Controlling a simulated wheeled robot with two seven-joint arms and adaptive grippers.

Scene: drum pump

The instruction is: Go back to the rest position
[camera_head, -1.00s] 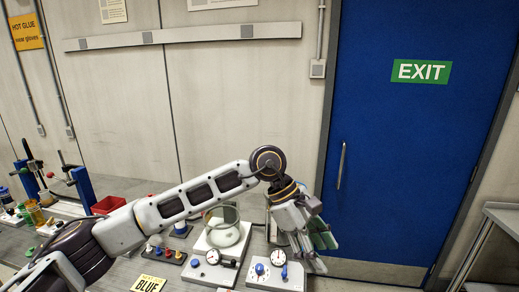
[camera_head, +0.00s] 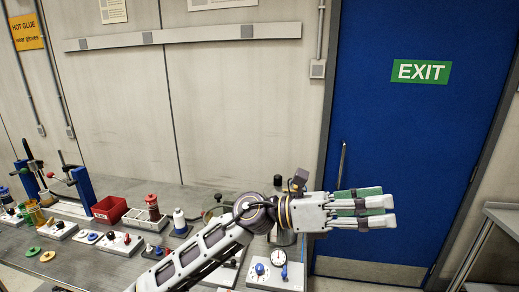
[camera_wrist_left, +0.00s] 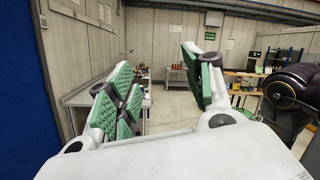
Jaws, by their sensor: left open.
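My left gripper (camera_head: 392,210) is open and empty. In the head view it points right, held level in front of the blue door, past the right end of the bench. In the left wrist view its green-padded fingers (camera_wrist_left: 155,65) stand apart with nothing between them. My left forearm runs up from the bottom of the head view and covers part of the bench's right end. My right gripper is not in view.
The grey bench (camera_head: 75,258) carries a red bin (camera_head: 109,210), a white panel with a dial and blue knobs (camera_head: 275,271) and several small fixtures. A blue door (camera_head: 415,130) stands behind the gripper. A grey table (camera_head: 500,216) is at the right edge.

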